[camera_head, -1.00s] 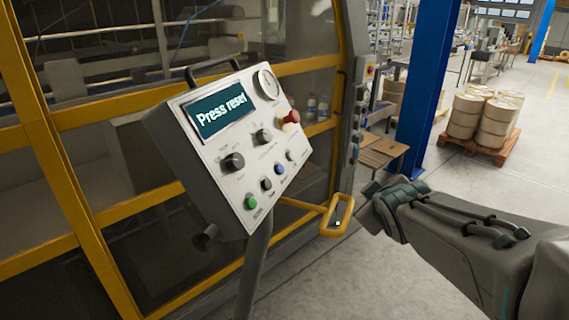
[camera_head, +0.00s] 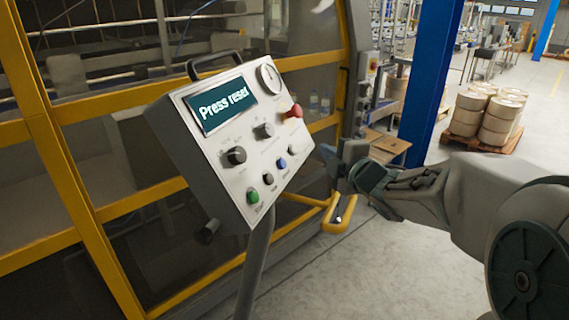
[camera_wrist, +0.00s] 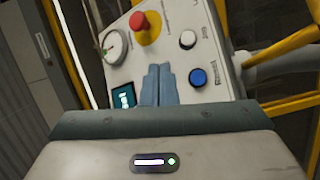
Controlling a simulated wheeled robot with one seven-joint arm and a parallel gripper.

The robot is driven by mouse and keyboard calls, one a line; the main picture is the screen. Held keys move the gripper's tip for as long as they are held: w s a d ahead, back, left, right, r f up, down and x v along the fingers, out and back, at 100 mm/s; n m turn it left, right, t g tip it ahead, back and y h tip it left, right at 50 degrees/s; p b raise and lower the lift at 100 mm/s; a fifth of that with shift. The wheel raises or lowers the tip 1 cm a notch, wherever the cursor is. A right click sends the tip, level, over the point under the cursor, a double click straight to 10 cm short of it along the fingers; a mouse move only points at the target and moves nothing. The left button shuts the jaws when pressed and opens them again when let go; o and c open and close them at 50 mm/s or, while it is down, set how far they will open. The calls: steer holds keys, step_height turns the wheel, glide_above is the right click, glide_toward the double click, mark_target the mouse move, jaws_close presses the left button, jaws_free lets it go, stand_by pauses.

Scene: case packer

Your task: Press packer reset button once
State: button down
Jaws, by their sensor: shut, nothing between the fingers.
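The grey packer control panel (camera_head: 225,178) stands tilted on a post, its screen (camera_head: 222,103) reading "Press reset". A blue button (camera_head: 281,163) sits in its lower row; in the wrist view the blue button (camera_wrist: 197,77) has a small label that looks like "Reset". My gripper (camera_head: 325,152) is right of the panel, its fingers pointing at the panel face, apart from the buttons as far as I can tell. In the wrist view my gripper (camera_wrist: 158,72) is shut and empty, left of the blue button. Its fingers hide part of the panel, including the knobs.
Near the blue button are a white button (camera_wrist: 188,39), a black button (camera_head: 268,178) and a green button (camera_head: 253,196). A red emergency stop (camera_head: 294,111) and gauge (camera_head: 269,78) are higher up. A yellow-framed machine (camera_head: 62,160) stands behind. Open floor (camera_head: 400,275) lies right.

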mark_target(283, 163)
steer(key=shift+a+f, duration=0.1)
steer(key=w+a+f+b, duration=0.2)
steer(key=a+f+b, duration=0.2)
steer(key=a+b, duration=0.2)
steer(key=shift+w+a, duration=0.4)
steer(key=shift+a, duration=0.05)
steer(key=shift+a+f+b, duration=0.15)
steer(key=shift+f+b, duration=0.1)
steer(key=shift+b, duration=0.35)
stand_by(1.4)
steer(key=shift+w+a+b, duration=0.1)
steer(key=shift+a+b, duration=0.1)
steer(key=shift+b, duration=0.1)
steer(key=shift+w+a+f+b, duration=0.15)
steer(key=shift+a+f+b, duration=0.15)
steer(key=shift+b, duration=0.2)
stand_by(0.7)
steer(key=shift+r, duration=0.15)
steer(key=shift+s+d+r+p, duration=0.3)
steer(key=shift+d+p, duration=0.15)
steer(key=shift+d, duration=0.2)
